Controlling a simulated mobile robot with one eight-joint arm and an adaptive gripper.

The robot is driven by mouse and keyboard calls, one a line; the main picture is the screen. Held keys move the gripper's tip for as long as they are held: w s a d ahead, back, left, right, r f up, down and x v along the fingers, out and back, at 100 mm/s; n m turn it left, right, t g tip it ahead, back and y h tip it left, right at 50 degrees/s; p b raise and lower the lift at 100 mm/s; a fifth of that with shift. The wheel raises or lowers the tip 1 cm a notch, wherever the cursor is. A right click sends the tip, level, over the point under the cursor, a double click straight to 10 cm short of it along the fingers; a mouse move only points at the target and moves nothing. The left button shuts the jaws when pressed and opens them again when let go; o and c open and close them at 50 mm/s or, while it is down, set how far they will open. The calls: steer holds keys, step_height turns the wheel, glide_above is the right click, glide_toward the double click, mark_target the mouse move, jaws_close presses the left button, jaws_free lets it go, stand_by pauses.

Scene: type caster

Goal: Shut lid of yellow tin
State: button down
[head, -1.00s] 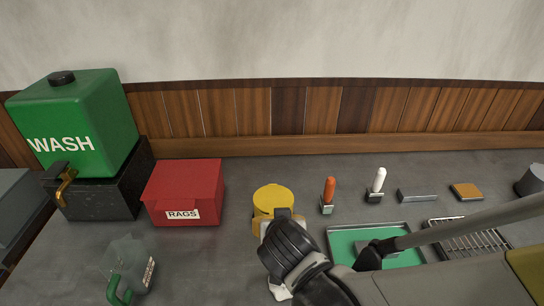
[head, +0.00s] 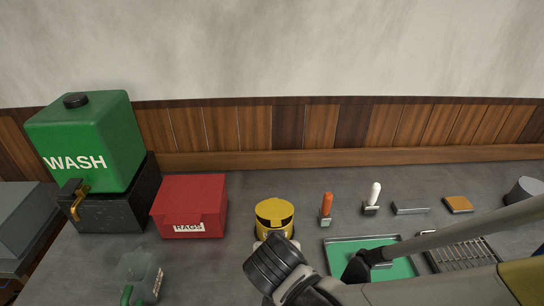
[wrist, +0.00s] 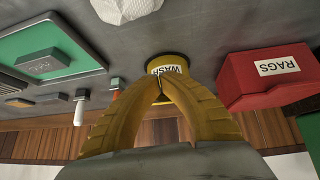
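My wrist hides the fingers in the head view.
A red RAGS box (head: 190,207) stands left of the tin, with a green WASH tank (head: 80,140) beyond it. An orange-handled tool (head: 326,208) and a green tray (head: 400,268) lie to the right.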

mark_target(279, 221)
steer(key=w+r+g+p, duration=0.2)
steer(key=w+r+g, duration=0.15)
steer(key=r, duration=0.45)
steer(key=w+r+g+p, duration=0.2)
steer(key=w+r+g, duration=0.15)
steer(key=r, duration=0.45)
steer(key=shift+t+y, duration=0.4)
steer(key=shift+t, duration=0.1)
steer(key=f+b, duration=0.1)
steer(key=f, duration=0.3)
steer(key=w+f+b, duration=0.1)
steer(key=f+b, duration=0.1)
steer(key=f, duration=0.2)
steer(key=f+b, duration=0.1)
steer(key=f, duration=0.3)
steer(key=shift+w+d+f+b, duration=0.2)
steer(key=shift+d+f+b, duration=0.1)
steer(key=shift+d, duration=0.1)
steer(key=shift+s+f, duration=0.2)
steer(key=shift+f, duration=0.35)
steer(key=shift+f, duration=0.1)
